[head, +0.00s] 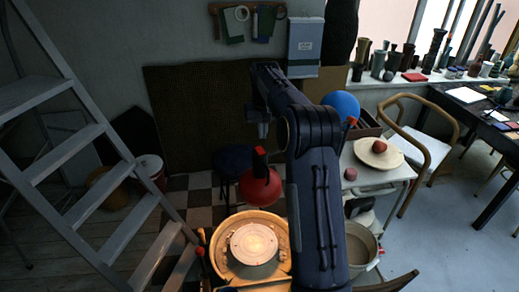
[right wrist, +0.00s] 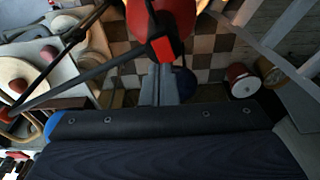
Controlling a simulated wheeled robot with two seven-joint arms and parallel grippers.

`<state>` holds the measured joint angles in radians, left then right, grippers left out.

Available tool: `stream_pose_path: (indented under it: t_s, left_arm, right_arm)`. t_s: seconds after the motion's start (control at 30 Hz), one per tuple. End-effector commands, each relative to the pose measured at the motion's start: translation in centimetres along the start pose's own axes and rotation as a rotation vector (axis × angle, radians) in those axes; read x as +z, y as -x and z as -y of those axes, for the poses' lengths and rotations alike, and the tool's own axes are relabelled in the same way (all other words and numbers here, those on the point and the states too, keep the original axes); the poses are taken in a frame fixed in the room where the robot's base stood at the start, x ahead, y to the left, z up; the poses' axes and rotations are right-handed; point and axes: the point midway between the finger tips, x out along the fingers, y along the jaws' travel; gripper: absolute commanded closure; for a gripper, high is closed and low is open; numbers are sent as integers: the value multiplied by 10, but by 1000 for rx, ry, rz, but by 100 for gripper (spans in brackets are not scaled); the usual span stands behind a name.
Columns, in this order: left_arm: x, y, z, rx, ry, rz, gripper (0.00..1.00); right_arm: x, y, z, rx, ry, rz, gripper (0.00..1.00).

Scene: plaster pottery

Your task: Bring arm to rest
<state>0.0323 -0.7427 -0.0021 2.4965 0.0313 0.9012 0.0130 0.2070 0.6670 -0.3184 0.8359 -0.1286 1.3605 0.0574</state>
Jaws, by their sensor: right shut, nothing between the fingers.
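My right arm rises through the middle of the head view and bends over at the top. Its gripper (head: 263,131) hangs from the far end, small and partly dark, above the pottery wheel area. In the right wrist view the two grey fingers (right wrist: 160,72) lie together, shut, with nothing seen between them. They appear in front of the checkered floor. My left gripper is not in the head view.
A pottery wheel (head: 253,245) stands below. A red round object (head: 260,187) is behind it. A stepladder (head: 85,150) is at left. A white table (head: 385,177) with a plate (head: 379,153) and a wooden chair (head: 430,150) are at right.

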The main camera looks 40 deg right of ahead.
Motion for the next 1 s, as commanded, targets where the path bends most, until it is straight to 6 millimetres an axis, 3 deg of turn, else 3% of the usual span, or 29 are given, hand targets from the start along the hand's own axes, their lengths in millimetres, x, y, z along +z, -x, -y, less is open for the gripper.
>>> stream_pose_path:
  t_s: [0.77,0.87,1.0]
  left_arm:
    - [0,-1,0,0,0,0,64]
    - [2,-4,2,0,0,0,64]
    - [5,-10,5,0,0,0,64]
  right_arm:
    - [2,12,0,-10,0,-4,100]
    - [18,24,1,-48,3,-12,100]
    - [66,51,10,-153,25,-38,100]
